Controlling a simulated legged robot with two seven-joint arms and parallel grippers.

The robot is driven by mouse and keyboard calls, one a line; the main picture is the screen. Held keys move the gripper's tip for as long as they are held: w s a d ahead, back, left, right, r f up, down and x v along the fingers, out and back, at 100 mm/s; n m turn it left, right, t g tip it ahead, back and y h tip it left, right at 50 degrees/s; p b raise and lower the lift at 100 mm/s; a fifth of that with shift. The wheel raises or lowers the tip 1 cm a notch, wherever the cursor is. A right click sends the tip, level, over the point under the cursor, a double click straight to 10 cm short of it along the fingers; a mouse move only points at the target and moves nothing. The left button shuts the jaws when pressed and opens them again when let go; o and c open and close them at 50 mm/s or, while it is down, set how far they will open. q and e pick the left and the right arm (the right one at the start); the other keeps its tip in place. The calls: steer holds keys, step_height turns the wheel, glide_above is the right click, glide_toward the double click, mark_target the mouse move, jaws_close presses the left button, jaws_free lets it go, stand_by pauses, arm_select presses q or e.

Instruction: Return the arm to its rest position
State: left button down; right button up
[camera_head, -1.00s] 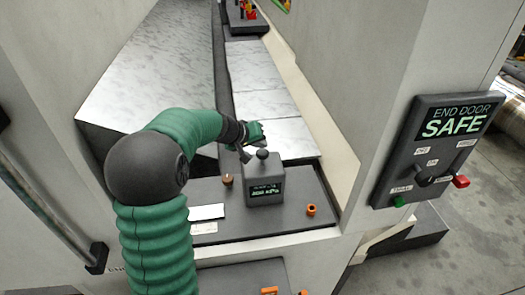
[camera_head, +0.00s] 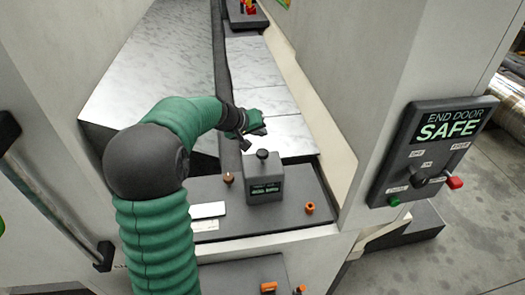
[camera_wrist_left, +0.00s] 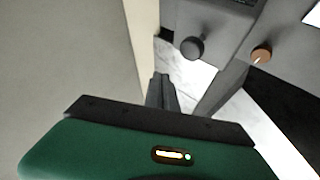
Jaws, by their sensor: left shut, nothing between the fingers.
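My left arm, with green ribbed sleeves and a dark elbow, reaches in from the lower left in the head view. My left gripper (camera_head: 246,141) hangs above the marbled white panels, just behind and left of the dark box with a black knob (camera_head: 263,185). It is shut and holds nothing. In the left wrist view the shut fingers (camera_wrist_left: 160,92) point away past the green gripper body, and the black knob (camera_wrist_left: 192,48) shows apart from them. My right gripper is not in view.
A dark panel (camera_head: 300,220) carries the knob box, a brown button (camera_head: 229,179) and an orange button (camera_head: 310,208). A pale wall rises at the right, bearing an "END DOOR SAFE" box (camera_head: 432,150) with switches. Marbled panels (camera_head: 255,65) extend behind the gripper.

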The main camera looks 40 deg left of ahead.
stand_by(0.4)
arm_select(q)
steer(key=s+d+f+m+g+h+b, duration=0.1)
steer(key=s+d+f+m+g+b, duration=0.1)
steer(key=s+d+f, duration=0.5)
steer(key=d+f+m+g+b, duration=0.1)
steer(key=d+f+m+g, duration=0.3)
steer(key=d, duration=0.7)
steer(key=s+d+f+m+b, duration=0.1)
steer(key=s+d+f, duration=0.3)
steer(key=s, duration=0.2)
steer(key=s+d+f+m, duration=0.2)
steer(key=s+d+f, duration=0.3)
steer(key=s, duration=0.2)
steer(key=shift+s+d+m+g+y+b, duration=0.15)
steer(key=shift+d+m+g+y+b, duration=0.05)
steer(key=shift+m+g+y+b, duration=0.15)
steer(key=shift+d, duration=0.1)
steer(key=shift+d, duration=0.3)
steer(key=shift+a, duration=0.25)
